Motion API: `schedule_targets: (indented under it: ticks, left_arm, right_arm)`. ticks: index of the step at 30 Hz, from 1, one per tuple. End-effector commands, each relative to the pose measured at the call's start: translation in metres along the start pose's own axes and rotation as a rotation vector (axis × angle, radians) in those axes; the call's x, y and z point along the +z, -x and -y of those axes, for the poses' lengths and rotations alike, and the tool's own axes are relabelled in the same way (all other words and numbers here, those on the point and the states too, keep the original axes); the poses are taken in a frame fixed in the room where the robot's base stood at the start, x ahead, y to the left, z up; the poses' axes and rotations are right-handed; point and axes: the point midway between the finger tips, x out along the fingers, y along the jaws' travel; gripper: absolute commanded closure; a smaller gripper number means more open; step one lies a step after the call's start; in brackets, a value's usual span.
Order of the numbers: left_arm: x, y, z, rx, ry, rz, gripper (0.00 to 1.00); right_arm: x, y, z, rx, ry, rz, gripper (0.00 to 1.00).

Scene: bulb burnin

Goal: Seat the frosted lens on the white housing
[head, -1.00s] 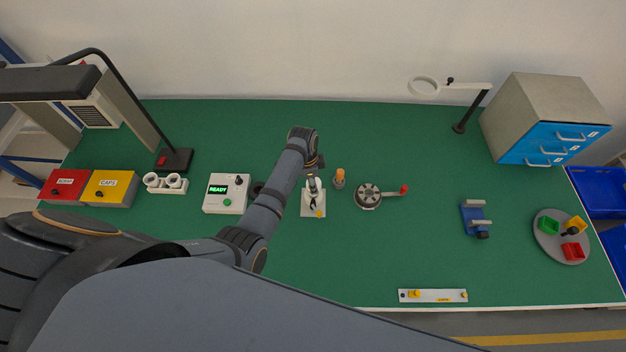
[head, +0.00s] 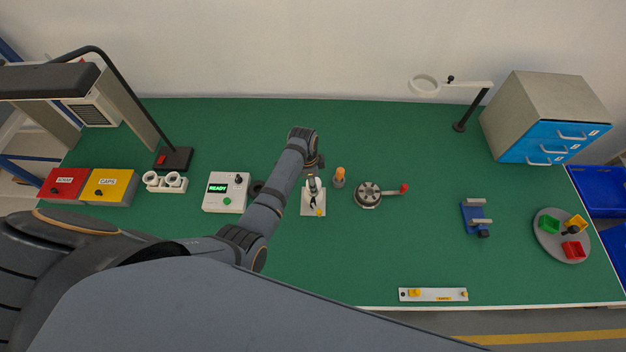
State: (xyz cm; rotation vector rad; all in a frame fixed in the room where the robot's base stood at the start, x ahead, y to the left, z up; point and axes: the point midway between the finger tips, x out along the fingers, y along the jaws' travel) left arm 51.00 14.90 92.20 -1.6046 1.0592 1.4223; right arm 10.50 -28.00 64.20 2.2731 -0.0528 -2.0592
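My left gripper (head: 313,194) is small in view at the end of my arm. It points down over a white fixture (head: 320,211) near the table's middle. Its fingers overlap a pale part there, perhaps the white housing. I cannot tell housing and frosted lens apart at this size, or whether the fingers hold anything. A white holder (head: 164,186) with two round pale cups stands at the left; I cannot tell whether either cup holds the lens. My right gripper is not in view.
An orange-topped piece (head: 340,175) and a round device with a red-knobbed crank (head: 368,195) stand just right of the fixture. A white box reading READY (head: 225,205) is left of it. A blue stand (head: 472,219) and a round tray (head: 545,246) are at right. The table's centre right is clear.

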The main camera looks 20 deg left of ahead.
Motion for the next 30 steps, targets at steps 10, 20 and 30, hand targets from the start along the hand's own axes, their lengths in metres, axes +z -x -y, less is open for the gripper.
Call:
schedule_targets:
  ticks: [10,20,30]
  left_arm:
    - [0.0005,-0.0034,0.0002,0.000,0.000,0.000,0.65]
    - [0.0005,-0.0035,0.0000,0.000,0.000,0.000,0.26]
    - [0.0002,0.0009,0.0004,-0.001,0.000,-0.001,0.26]
  right_arm:
    - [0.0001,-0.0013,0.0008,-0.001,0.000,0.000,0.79]
    - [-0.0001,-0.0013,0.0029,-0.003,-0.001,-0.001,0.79]
    - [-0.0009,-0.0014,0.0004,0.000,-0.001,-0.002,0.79]
